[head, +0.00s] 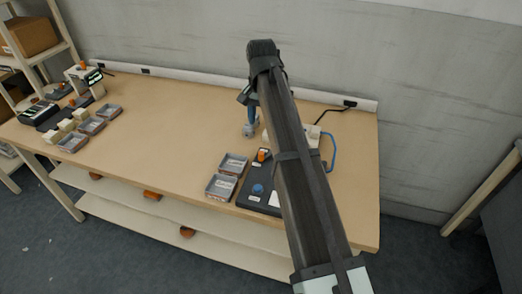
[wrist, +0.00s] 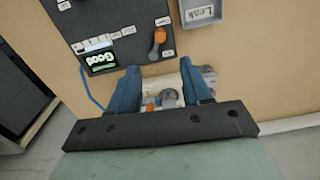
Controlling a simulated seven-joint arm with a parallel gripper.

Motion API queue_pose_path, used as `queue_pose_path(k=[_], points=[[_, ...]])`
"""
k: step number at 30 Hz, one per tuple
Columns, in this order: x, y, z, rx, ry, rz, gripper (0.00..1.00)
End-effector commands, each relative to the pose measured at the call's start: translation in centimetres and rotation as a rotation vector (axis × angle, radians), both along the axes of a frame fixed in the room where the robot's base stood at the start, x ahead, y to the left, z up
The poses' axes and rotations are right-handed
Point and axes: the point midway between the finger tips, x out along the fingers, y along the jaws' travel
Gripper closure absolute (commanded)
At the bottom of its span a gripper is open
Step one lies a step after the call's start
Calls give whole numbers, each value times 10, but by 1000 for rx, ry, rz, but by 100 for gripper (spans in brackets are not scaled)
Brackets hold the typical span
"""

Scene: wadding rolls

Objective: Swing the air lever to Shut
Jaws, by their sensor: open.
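An orange-handled lever (wrist: 159,36) stands on a dark panel (wrist: 118,22) in the wrist view, with small white labels near it that I cannot read. In the head view the orange handle (head: 263,155) shows at the panel's back left corner, just left of my arm. My gripper (wrist: 159,67) is open, its two blue fingers apart and not touching the lever, which lies beyond the fingertips. In the head view my gripper (head: 250,125) hangs behind the panel, partly hidden by my arm. Part of the panel (head: 254,202) is also hidden there.
A white device (wrist: 208,75) with an orange part lies below the fingers. A blue hose (head: 333,152) loops at the right. A lit screen (wrist: 102,60) reads "Good". A tray (wrist: 200,14) is labelled "Leak". Two trays (head: 220,198) stand left of the panel. The middle table is clear.

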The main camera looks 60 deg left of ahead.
Motion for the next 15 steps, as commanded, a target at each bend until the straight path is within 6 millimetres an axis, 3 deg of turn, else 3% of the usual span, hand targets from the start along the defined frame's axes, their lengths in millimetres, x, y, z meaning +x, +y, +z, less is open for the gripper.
queue_pose_path(k=[5,15], points=[[0,-1,-21,-1,1,0,52],[0,-1,-80,-1,1,0,52]])
